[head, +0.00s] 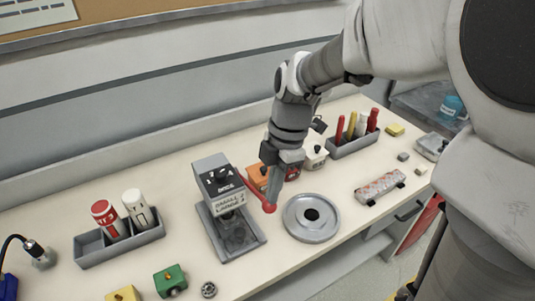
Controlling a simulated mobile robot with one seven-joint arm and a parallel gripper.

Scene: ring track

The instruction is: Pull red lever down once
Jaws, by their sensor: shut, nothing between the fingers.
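The red lever (254,194) juts from the right side of a grey machine (221,190) and slopes down to a red ball knob (269,208). The machine has a dark label on top and a "SMALL / LARGE" label on its front, above a grey base. My gripper (272,201) is shut and points down at the lever's knob end. Its fingertips are at or very near the knob; I cannot tell whether they touch it. The gripper hides part of what lies behind the lever.
A round metal disc (311,217) lies right of the lever. A grey tray (120,238) with bottles is at left. Green (170,279) and yellow (124,294) blocks lie in front. A pen tray (352,145) stands at the back right.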

